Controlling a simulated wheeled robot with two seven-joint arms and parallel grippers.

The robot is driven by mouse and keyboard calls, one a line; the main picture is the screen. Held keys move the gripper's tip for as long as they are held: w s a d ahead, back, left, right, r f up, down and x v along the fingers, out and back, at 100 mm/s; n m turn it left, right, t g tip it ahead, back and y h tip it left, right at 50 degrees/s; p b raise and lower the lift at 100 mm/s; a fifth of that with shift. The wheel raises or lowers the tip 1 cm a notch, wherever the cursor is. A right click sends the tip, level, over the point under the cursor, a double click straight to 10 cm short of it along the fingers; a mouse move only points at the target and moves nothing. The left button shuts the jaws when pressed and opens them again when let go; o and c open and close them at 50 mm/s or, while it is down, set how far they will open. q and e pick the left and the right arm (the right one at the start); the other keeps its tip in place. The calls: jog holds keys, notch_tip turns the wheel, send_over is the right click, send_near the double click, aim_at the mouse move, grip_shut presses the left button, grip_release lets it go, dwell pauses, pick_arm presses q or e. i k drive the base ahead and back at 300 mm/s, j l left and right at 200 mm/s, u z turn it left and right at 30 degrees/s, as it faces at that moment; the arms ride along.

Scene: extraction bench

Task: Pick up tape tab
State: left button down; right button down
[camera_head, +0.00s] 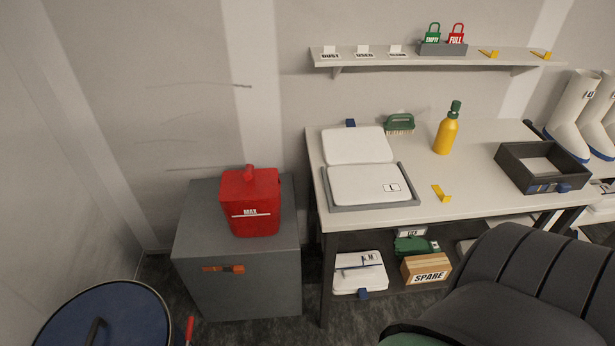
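A small bent yellow tab (441,192), which looks like the tape tab, lies on the bench top (415,213). It is right of the white lidded case (365,184) and in front of the yellow bottle (446,132). Two similar yellow tabs lie on the wall shelf, one left (489,53) and one at its right end (540,54). I cannot tell which of the three the task names. Neither of my grippers is in view.
A dark open tray (543,168) stands right of the tab. A green brush (399,123) lies at the back. A large dark ribbed form (540,270) fills the lower right before the bench. A red container (250,203) stands on a grey cabinet (235,290) at left.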

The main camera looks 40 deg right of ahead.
aim_at(443, 199)
jog(key=z, duration=2.15)
jog(key=u, duration=1.4)
jog(key=z, duration=1.4)
jog(key=i+j+z, duration=0.1)
jog(key=i, duration=0.15)
